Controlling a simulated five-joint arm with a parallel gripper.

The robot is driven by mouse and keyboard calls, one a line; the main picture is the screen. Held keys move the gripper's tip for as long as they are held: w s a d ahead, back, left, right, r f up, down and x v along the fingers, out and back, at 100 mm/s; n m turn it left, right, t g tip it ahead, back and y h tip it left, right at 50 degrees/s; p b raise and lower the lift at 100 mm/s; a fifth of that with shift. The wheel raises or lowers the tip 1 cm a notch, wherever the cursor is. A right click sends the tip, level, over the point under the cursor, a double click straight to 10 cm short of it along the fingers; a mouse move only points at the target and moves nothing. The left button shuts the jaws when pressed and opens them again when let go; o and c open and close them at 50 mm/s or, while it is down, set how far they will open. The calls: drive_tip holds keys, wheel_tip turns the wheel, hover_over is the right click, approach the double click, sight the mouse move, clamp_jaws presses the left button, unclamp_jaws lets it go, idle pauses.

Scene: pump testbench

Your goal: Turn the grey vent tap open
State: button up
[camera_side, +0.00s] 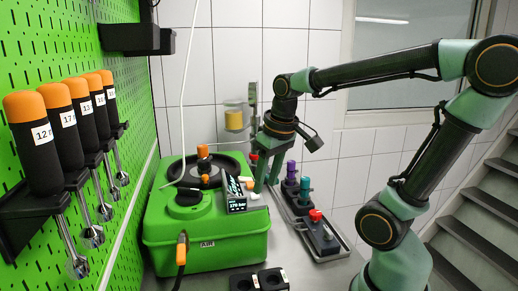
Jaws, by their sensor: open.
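The green pump box (215,246) stands on the bench, left of my arm. On its top are a black knob (188,197), a tilted display (236,204) with lit digits, and an orange-topped fitting (203,152) on a round black lid. My gripper (267,184) points down, its green fingers apart, at the right rear edge of the pump's top. Small pale, yellow and red parts (250,186) lie close to its left finger. I cannot make out the grey vent tap for certain; it may be among these small parts or hidden by the fingers.
A tray (335,253) right of the pump holds purple, teal and red-topped pieces. Orange-capped tools (60,130) hang on the green pegboard (50,40) at left.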

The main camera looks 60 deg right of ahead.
drive_tip(key=s+d+f+m+g+y, duration=0.1)
drive_tip(key=d+f+m+g, duration=0.1)
drive_tip(key=d, duration=0.4)
drive_tip(key=s+d+f+m+g, duration=0.2)
drive_tip(key=d, duration=0.4)
drive_tip(key=m+g+y, duration=0.2)
drive_tip(key=m+y, duration=0.1)
approach(328, 229)
drive_tip(key=x, duration=0.8)
drive_tip(key=shift+s+a+f, duration=0.1)
drive_tip(key=shift+a+f, duration=0.05)
drive_tip(key=shift+f, duration=0.1)
clamp_jaws()
